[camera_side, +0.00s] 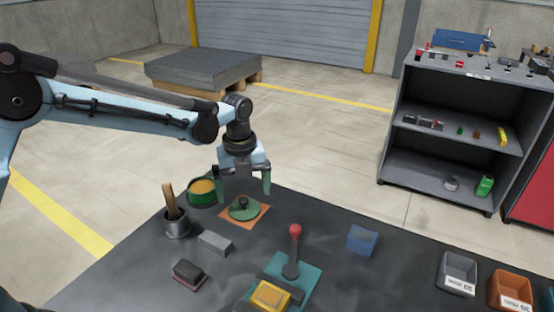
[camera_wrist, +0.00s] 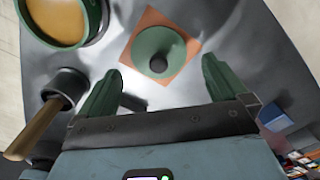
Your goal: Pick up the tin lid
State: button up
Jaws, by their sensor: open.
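The tin lid (camera_side: 243,208) is a green disc with a dark round knob. It lies on an orange square (camera_side: 262,214) on the dark table. In the wrist view the lid (camera_wrist: 158,52) is ahead of my gripper, roughly centred between the fingers. My gripper (camera_side: 241,183) is open and empty above the lid, its green fingers spread to either side and pointing down. In the wrist view both fingers of my gripper (camera_wrist: 163,85) show clear of the lid. A green tin (camera_side: 203,192) with yellowish contents stands open just left of the lid.
A dark cup (camera_side: 176,226) with a wooden handle stands left. A grey block (camera_side: 215,243) and a dark block (camera_side: 188,271) lie in front. A red-knobbed lever (camera_side: 293,252), a yellow block (camera_side: 270,297) and a blue block (camera_side: 361,240) are to the right. Bins (camera_side: 457,271) stand far right.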

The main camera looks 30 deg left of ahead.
aim_at(243, 199)
jog(key=shift+s+f, duration=0.1)
jog(key=shift+f, duration=1.9)
jog(key=shift+c, duration=0.3)
jog(key=c, duration=0.8)
jog(key=shift+c, duration=0.2)
jog(key=shift+r, duration=0.1)
